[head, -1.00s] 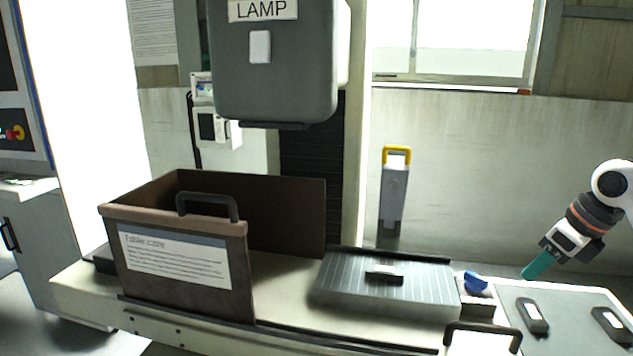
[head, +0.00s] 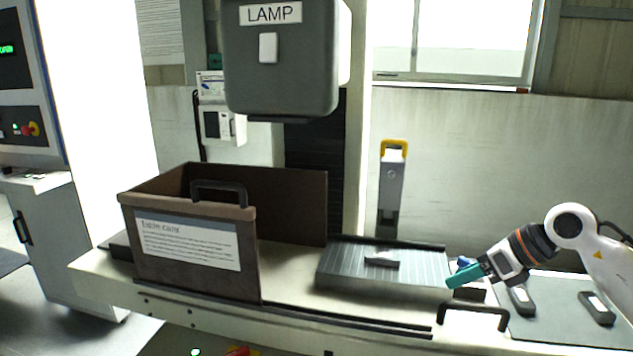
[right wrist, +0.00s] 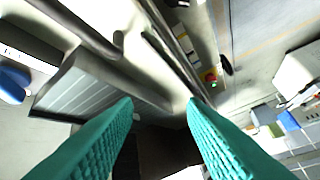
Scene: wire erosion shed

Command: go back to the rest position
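My right gripper (head: 466,275) has teal fingers and reaches in from the right in the head view, in front of the right end of the grey ribbed plate (head: 345,268). In the right wrist view its two teal fingers (right wrist: 160,125) stand wide apart with nothing between them. The ribbed plate also shows there at the left (right wrist: 82,85). A blue object (head: 463,263) is partly hidden behind the right gripper; a blue thing also shows at the left edge of the right wrist view (right wrist: 14,84). My left gripper is not in view.
A brown open box with a label (head: 188,243) stands on the pale bench at the left. The grey lamp housing (head: 283,60) hangs above. A black handle (head: 473,308) rises at the bench's front edge. A grey mat (head: 555,318) with dark blocks lies at the right.

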